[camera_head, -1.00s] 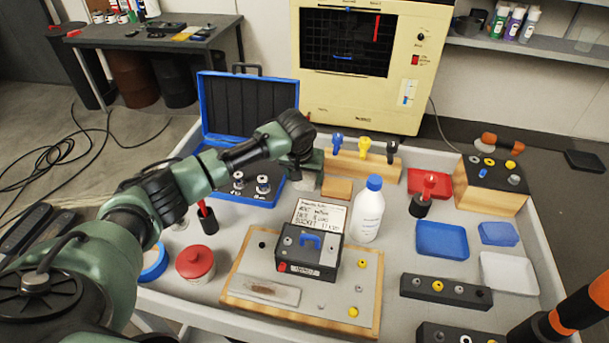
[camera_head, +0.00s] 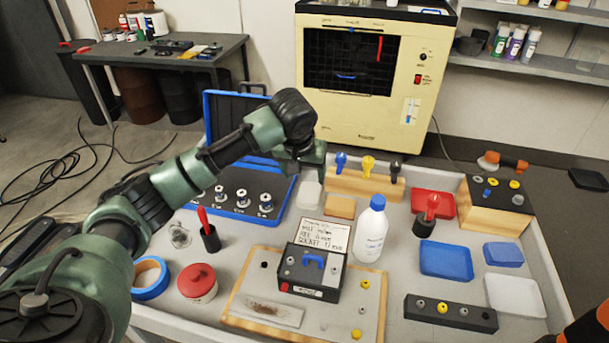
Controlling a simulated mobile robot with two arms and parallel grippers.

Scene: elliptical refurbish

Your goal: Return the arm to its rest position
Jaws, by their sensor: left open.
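My left arm comes in from the left and arches over the left side of the grey tray table. My left gripper (camera_head: 305,172) points down near the right end of the open blue case (camera_head: 230,190), above a small pale block (camera_head: 308,195). Its fingers are small and partly hidden by the wrist, and I see nothing held in them. Part of my other arm, black and orange, shows at the bottom right corner; its gripper is out of view.
A wooden board (camera_head: 258,280) carries a black box (camera_head: 312,270). A white bottle (camera_head: 371,230), a red jar (camera_head: 197,283), blue tape (camera_head: 150,277), blue trays (camera_head: 446,259) and a rack of colored-handled tools (camera_head: 350,183) stand around. A cream machine (camera_head: 430,85) is behind.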

